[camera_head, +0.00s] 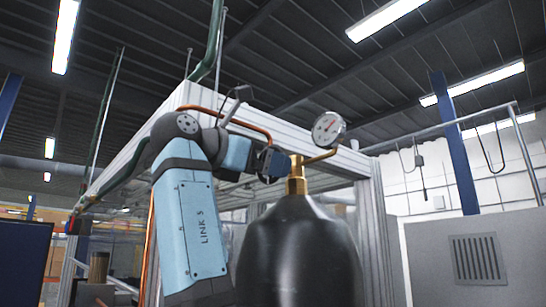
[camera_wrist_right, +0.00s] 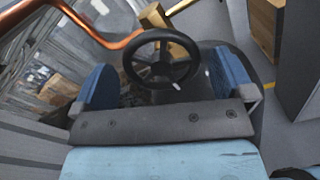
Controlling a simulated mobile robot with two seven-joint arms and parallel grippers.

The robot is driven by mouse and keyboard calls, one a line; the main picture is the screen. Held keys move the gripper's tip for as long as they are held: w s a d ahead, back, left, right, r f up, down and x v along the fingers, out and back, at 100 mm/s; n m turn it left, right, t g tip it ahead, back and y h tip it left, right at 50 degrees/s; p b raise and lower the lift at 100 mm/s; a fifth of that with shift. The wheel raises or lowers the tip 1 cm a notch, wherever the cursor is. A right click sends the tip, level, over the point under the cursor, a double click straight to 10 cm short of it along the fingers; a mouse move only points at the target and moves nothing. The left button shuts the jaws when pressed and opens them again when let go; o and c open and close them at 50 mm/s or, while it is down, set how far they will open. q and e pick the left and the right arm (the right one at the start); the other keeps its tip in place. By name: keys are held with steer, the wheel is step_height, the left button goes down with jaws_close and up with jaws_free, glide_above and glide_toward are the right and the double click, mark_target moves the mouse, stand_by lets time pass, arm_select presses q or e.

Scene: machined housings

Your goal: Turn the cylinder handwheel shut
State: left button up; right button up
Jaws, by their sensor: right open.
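The black gas cylinder (camera_head: 300,255) stands upright in the head view, with a brass valve (camera_head: 296,184) and a round gauge (camera_head: 328,130) on top. My right gripper (camera_head: 270,163) is at the left side of the valve. In the right wrist view, the black spoked handwheel (camera_wrist_right: 161,68) faces the camera, with part of the brass valve (camera_wrist_right: 154,17) behind it. The blue fingers of my right gripper (camera_wrist_right: 164,75) are apart, one on each side of the wheel, with visible gaps. I cannot tell how deep the wheel sits between them. My left gripper is out of view.
A copper pipe (camera_wrist_right: 88,28) runs close to the handwheel at upper left in the wrist view. A white-framed enclosure (camera_head: 330,165) stands behind the cylinder. A grey cabinet (camera_head: 430,265) with a vent is at the right. A wooden block (camera_wrist_right: 266,25) shows at upper right in the wrist view.

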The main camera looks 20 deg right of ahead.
steer(key=shift+x, duration=1)
steer(key=shift+d+p, duration=0.3)
steer(key=shift+d, duration=0.05)
steer(key=shift+w, duration=0.1)
steer(key=c, duration=0.8)
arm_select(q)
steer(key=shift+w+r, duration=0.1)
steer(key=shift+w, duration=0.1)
